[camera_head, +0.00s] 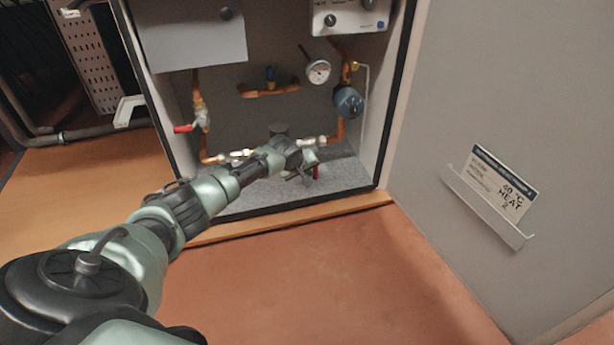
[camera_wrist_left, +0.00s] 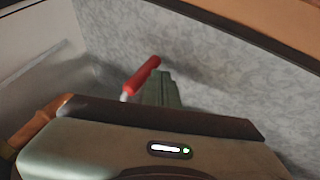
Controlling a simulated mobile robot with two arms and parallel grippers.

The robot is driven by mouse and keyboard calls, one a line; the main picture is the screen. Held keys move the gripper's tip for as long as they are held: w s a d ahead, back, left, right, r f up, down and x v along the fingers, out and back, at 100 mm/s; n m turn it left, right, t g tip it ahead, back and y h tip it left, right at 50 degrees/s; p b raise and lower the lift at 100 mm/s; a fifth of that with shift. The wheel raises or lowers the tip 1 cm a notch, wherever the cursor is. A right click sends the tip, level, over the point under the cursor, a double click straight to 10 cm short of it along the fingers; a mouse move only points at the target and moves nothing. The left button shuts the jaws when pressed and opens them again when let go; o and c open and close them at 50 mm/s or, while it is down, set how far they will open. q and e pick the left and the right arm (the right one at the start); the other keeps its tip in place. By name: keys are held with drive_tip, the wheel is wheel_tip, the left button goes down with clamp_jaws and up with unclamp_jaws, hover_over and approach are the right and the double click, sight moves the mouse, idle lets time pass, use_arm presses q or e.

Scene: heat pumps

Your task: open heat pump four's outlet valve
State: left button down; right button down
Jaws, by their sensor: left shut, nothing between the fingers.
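The open heat pump cabinet (camera_head: 346,176) holds copper pipes with red-handled valves. In the left wrist view this red handle (camera_wrist_left: 141,77) sticks up at a slant just left of my shut fingers (camera_wrist_left: 162,88). The fingers hold nothing; whether they touch the handle I cannot tell. Another red valve handle (camera_head: 185,128) lies roughly level on the left vertical pipe. My wrist hides part of the lower piping. No label naming the outlet valve is readable.
A round gauge (camera_head: 318,71) and a blue-grey pump (camera_head: 348,101) sit above right of my gripper. The cabinet's side walls and bottom edge bound the space. A grey panel with a sign (camera_head: 500,185) stands at right. The reddish floor (camera_head: 350,285) in front is clear.

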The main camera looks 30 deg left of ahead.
idle(0.4)
use_arm(q)
drive_tip(key=shift+d+p, duration=0.15)
drive_tip(key=shift+p, duration=0.2)
drive_tip(key=shift+w+f+t+h, duration=0.1)
drive_tip(key=shift+t+h, duration=0.2)
